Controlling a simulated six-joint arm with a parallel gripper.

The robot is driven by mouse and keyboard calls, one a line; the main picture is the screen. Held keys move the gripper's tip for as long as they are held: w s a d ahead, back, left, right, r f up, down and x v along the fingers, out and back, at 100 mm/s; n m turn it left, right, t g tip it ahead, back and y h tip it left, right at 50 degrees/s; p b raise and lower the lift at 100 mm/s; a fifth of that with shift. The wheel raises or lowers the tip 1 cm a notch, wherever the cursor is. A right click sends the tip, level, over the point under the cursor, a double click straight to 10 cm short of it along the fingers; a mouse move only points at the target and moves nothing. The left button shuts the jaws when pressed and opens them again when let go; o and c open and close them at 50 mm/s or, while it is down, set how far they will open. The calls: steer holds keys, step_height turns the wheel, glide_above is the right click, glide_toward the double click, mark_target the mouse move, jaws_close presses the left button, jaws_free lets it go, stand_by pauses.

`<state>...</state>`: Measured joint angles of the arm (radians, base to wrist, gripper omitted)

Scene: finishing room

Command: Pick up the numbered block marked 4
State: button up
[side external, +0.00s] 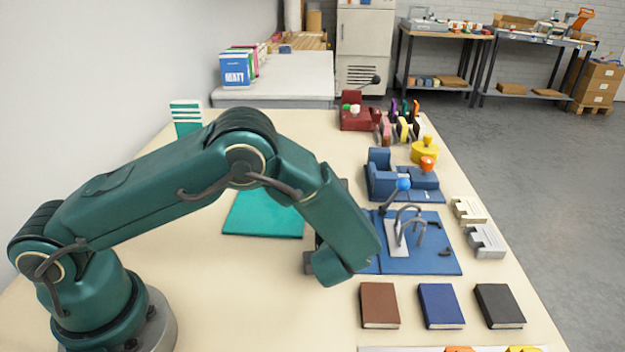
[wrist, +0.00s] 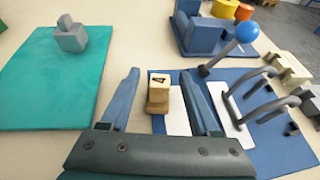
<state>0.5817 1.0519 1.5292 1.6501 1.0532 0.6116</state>
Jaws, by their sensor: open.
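In the wrist view, a small pale wooden block (wrist: 158,93) with a dark mark on its light face lies between the two fingers of my gripper (wrist: 160,74). The mark is too small to read surely as a 4. My gripper is open, with one finger on each side of the block and a gap to each. I cannot tell how far the fingers are above the table. In the side external view my gripper (side external: 312,262) is mostly behind my own arm, and the block is hidden there.
A blue board (side external: 430,262) with metal loops and a blue-knobbed lever (side external: 403,185) stands right of my gripper. A teal mat (side external: 262,218) lies to the left, with a grey piece (wrist: 70,36) on it. Brown (side external: 379,305), blue (side external: 441,306) and black (side external: 499,306) books lie in front.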

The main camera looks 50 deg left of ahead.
steer(key=shift+x, duration=1.3)
jaws_close()
steer(key=shift+r, duration=0.15)
